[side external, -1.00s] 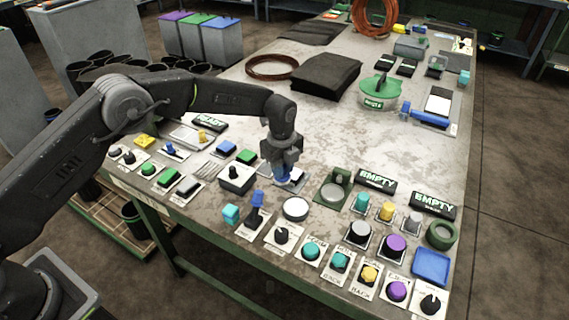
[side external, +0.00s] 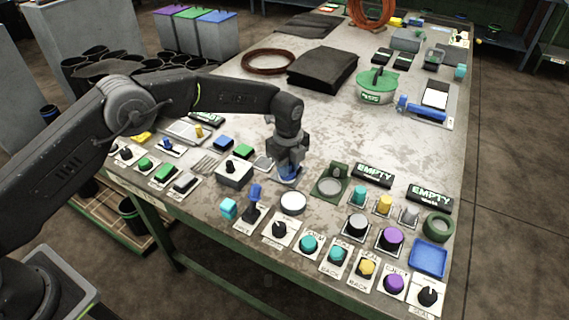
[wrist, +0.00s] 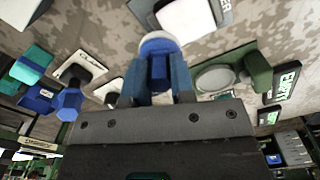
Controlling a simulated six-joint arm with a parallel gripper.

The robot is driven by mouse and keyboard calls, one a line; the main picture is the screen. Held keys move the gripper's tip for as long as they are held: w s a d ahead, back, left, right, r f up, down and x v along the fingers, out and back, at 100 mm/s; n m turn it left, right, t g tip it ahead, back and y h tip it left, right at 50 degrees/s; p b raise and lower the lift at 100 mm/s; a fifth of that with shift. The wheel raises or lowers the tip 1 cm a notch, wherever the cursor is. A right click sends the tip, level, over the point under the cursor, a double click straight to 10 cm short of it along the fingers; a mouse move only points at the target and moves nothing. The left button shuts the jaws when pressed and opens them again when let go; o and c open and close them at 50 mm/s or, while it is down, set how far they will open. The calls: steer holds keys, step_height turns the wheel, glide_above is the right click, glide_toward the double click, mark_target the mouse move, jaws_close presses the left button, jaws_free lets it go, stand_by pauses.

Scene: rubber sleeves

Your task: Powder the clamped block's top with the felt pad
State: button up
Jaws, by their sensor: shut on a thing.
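My gripper (side external: 287,163) is shut on a blue-handled pad (side external: 288,174) and holds it low over the middle of the bench. The wrist view shows its blue handle (wrist: 159,72) between the fingers and a pale rounded edge (wrist: 159,43) beyond. I cannot tell whether the pad touches the surface beneath. A white-topped block (side external: 437,97) sits beside a blue bar (side external: 424,110) at the far right, apart from my gripper. A green fixture (side external: 331,181) with a round grey disc stands just right of the pad. I cannot tell for certain which of these is the clamped block.
A white round dish (side external: 293,202), a blue lever (side external: 255,193) and a teal cube (side external: 228,208) stand close in front. Several knobs line the front edge. EMPTY signs (side external: 373,174) stand to the right. Bare bench lies behind my gripper.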

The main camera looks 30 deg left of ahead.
steer(key=shift+w, duration=1.25)
steer(key=shift+a, duration=0.1)
steer(key=shift+a, duration=1.15)
steer(key=shift+a+f, duration=0.1)
steer(key=shift+s, duration=1.4)
